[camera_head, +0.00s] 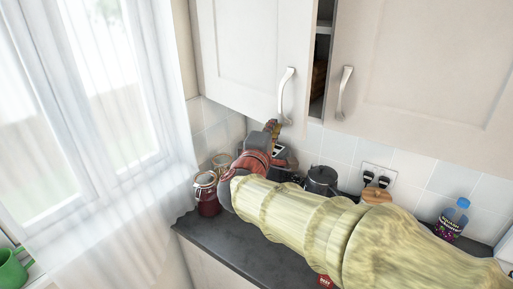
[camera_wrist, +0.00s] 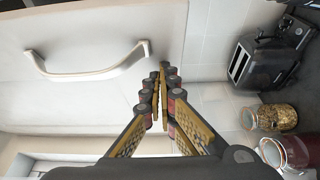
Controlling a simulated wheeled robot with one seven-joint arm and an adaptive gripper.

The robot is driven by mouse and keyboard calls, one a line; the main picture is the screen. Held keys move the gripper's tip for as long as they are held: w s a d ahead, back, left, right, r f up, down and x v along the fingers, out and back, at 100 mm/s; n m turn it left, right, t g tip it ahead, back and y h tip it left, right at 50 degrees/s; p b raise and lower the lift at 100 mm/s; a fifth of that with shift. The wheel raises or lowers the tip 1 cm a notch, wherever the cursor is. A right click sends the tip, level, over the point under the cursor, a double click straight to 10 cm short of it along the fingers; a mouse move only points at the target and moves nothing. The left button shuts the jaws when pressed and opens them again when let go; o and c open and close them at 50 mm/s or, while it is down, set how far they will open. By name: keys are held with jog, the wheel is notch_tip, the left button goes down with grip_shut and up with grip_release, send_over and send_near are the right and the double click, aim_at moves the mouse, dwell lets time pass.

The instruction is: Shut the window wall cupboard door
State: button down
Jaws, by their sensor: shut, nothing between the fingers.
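The window wall cupboard door (camera_head: 245,50) is the pale panelled door on the left, close to the window. It stands ajar, with a dark gap showing shelves (camera_head: 321,60) between it and the door on the right. Its curved handle (camera_head: 286,95) is near its lower right corner. My gripper (camera_head: 271,126) is shut and empty, at the door's lower edge, just left of and below the handle. In the wrist view the closed fingertips (camera_wrist: 163,72) are beside the door's edge, with the handle (camera_wrist: 88,65) to the left. I cannot tell whether they touch the door.
A second cupboard door (camera_head: 425,60) is shut on the right. On the counter (camera_head: 215,240) below stand a red jar (camera_head: 207,195), a dark kettle (camera_head: 321,181) and a bottle (camera_head: 452,220). A black toaster (camera_wrist: 262,65) shows in the wrist view. A curtained window (camera_head: 90,120) is at left.

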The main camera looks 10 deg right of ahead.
jog(key=w+d+b, duration=0.5)
jog(key=d, duration=0.3)
jog(key=shift+b, duration=0.35)
jog(key=shift+d+r, duration=0.1)
jog(key=shift+r, duration=0.05)
